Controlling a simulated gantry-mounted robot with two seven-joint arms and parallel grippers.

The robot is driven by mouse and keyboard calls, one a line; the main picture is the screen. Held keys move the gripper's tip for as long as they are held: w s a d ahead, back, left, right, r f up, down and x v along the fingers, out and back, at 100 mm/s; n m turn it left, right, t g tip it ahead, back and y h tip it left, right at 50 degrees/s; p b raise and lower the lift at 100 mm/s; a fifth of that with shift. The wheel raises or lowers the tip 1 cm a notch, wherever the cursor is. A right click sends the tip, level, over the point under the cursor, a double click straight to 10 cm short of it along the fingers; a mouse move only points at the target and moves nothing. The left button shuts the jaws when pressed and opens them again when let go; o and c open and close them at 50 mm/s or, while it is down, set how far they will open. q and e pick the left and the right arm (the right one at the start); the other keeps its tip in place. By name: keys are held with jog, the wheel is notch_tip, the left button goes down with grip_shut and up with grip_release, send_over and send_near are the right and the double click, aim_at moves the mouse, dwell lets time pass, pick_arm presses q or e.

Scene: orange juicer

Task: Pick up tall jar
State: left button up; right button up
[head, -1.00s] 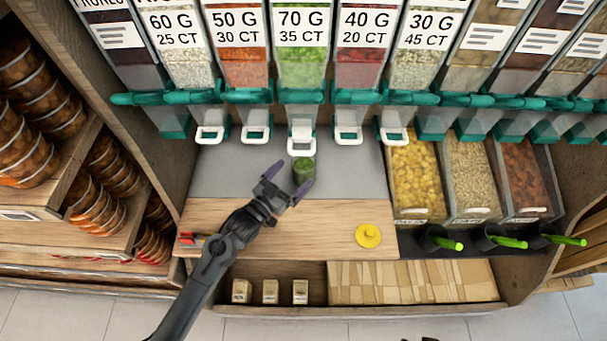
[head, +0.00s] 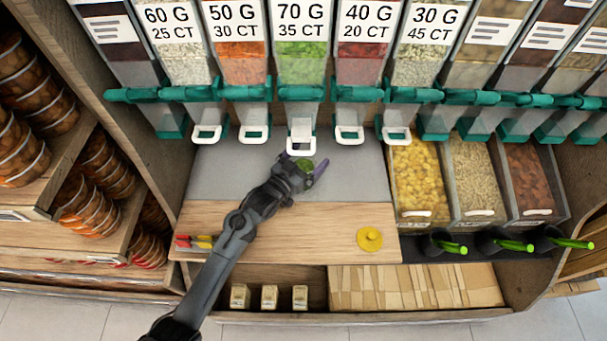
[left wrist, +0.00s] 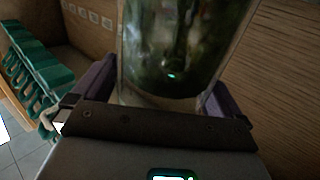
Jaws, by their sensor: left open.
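In the left wrist view, the clear jar (left wrist: 180,50) fills the space between the fingers (left wrist: 158,95), close to the palm. I cannot tell whether the fingers touch it. The jar's lower part is partly hidden by the gripper in the head view. My right gripper is not in view.
A row of dispensers with white handles (head: 301,138) hangs just behind the jar. A yellow lid (head: 369,239) lies on the wooden counter (head: 320,230). Red and yellow items (head: 195,241) lie at its left. Open bins (head: 420,185) stand at the right.

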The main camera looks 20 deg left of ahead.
pick_arm(q)
jog(key=c, duration=1.8)
jog(key=shift+r, duration=0.1)
grip_shut()
